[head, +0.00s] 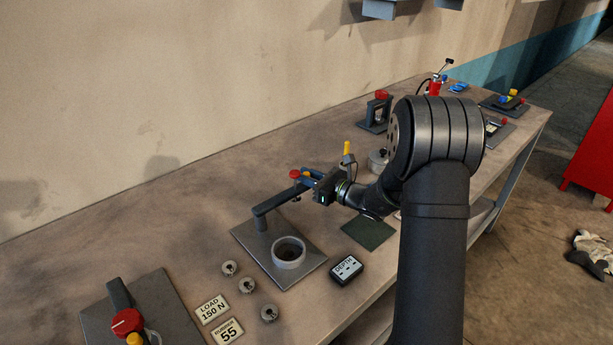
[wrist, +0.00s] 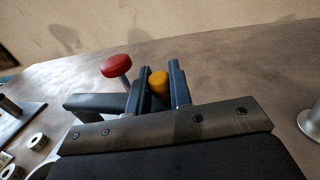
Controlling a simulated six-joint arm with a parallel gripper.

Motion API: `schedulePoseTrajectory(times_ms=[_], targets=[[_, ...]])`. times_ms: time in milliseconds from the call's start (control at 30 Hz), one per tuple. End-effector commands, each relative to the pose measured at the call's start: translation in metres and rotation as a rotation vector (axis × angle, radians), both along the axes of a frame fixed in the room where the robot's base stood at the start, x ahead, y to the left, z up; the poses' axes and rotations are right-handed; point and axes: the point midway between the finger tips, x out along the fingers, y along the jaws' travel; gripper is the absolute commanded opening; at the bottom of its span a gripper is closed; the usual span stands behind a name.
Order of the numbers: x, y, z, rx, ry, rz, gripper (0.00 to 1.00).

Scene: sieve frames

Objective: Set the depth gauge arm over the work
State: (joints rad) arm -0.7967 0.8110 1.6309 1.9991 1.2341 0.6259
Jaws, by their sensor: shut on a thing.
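The depth gauge arm (head: 279,202) is a dark bar reaching from a post on a grey base plate (head: 311,264) toward the back right. A red knob (head: 295,174) tops its outer end, also in the wrist view (wrist: 116,66). A pale ring-shaped cup (head: 289,262), seemingly the work, sits on the plate; the arm points away from it, not over it. My gripper (head: 309,180) is at the arm's outer end. In the wrist view its fingers (wrist: 160,88) are shut on a yellow knob (wrist: 159,82) beside the red one.
A small DEPTH display (head: 346,269) and a dark green mat (head: 368,234) lie right of the plate. Several small metal rings (head: 246,285) and LOAD (head: 212,309) and 55 (head: 229,331) cards lie at the front left. A red-knobbed fixture (head: 175,305) stands further left.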

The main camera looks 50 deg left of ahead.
Motion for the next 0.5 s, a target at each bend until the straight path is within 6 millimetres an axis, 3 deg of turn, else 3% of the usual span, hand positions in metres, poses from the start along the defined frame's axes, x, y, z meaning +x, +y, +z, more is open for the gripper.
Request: schedulePoseTrajectory(times_ms=[267,500], targets=[[-0.002,-0.014,0.0,-0.001,0.002,-0.079,0.0],[-0.006,-0.039,0.0,-0.002,0.003,-0.24,0.0]])
